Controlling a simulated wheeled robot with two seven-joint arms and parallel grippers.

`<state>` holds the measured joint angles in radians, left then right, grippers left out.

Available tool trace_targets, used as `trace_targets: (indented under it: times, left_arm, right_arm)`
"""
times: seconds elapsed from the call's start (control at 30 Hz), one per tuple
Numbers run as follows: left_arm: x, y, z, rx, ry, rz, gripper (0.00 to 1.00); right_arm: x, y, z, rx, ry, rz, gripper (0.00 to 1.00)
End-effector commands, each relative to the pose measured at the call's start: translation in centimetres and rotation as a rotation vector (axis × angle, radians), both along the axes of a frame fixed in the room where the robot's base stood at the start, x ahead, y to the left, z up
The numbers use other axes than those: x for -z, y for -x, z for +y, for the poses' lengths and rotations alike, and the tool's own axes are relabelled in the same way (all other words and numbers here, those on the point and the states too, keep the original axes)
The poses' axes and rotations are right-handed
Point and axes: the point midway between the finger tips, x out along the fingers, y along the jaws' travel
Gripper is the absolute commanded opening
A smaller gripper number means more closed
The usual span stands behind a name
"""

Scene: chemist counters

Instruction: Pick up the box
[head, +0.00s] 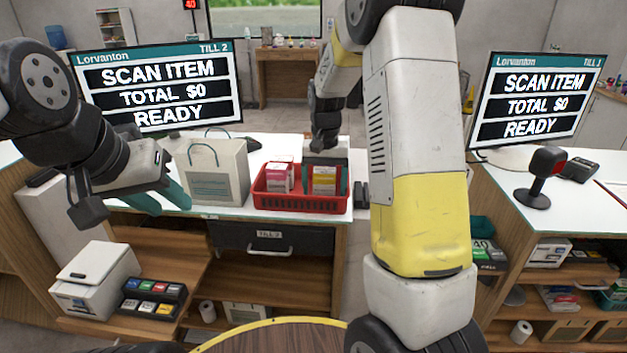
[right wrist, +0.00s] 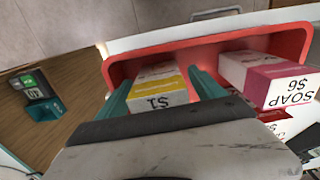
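A red basket (head: 300,203) stands on the counter and holds a pink and white soap box (head: 279,178) and a yellow and white box (head: 324,180). In the right wrist view the yellow box (right wrist: 158,86) shows "$1" and the soap box (right wrist: 270,78) shows "$6". My right gripper (head: 326,170) reaches down into the basket. Its teal fingers (right wrist: 162,90) stand on either side of the yellow box, spread open; contact is not clear. My left gripper (head: 160,195) is open and empty at the counter's front edge, left of the paper bag.
A white paper bag (head: 218,172) stands just left of the basket. A till screen (head: 158,88) stands behind on the left and another (head: 540,98) on the right counter. A scanner (head: 541,177) stands on the right counter. Shelves lie below.

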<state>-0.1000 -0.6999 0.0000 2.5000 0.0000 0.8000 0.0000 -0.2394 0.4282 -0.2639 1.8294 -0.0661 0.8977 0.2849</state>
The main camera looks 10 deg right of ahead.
Motion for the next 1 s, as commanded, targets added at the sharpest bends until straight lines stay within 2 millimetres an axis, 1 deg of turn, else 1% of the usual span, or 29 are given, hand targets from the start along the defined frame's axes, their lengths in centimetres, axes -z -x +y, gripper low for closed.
trace_targets:
  times: [0.03, 0.33, 0.37, 0.57, 0.67, 0.77, 0.9, 1.0]
  left_arm:
    - [0.0, 0.0, 0.0, 0.0, 0.0, 0.0, 0.36]
    - [0.0, 0.0, 0.0, 0.0, 0.0, 0.0, 0.36]
    - [0.0, 0.0, 0.0, 0.0, 0.0, 0.0, 0.36]
    - [0.0, 0.0, 0.0, 0.0, 0.0, 0.0, 0.36]
    - [0.0, 0.0, 0.0, 0.0, 0.0, 0.0, 0.36]
    - [0.0, 0.0, 0.0, 0.0, 0.0, 0.0, 0.36]
    - [0.0, 0.0, 0.0, 0.0, 0.0, 0.0, 0.36]
    - [0.0, 0.0, 0.0, 0.0, 0.0, 0.0, 0.36]
  right_arm:
    - [0.0, 0.0, 0.0, 0.0, 0.0, 0.0, 0.7]
    - [0.0, 0.0, 0.0, 0.0, 0.0, 0.0, 0.11]
    - [0.0, 0.0, 0.0, 0.0, 0.0, 0.0, 0.1]
    - [-0.2, 0.0, 0.0, 0.0, -0.001, -0.001, 0.1]
    - [-0.9, -0.1, 0.0, 0.0, -0.001, -0.003, 0.1]
    - [-2.5, -0.1, 0.0, 0.0, -0.001, -0.004, 0.1]
    - [-5.5, -0.1, 0.0, -0.001, -0.002, -0.006, 0.1]
    - [-7.4, -0.1, 0.0, -0.001, -0.001, -0.004, 0.1]
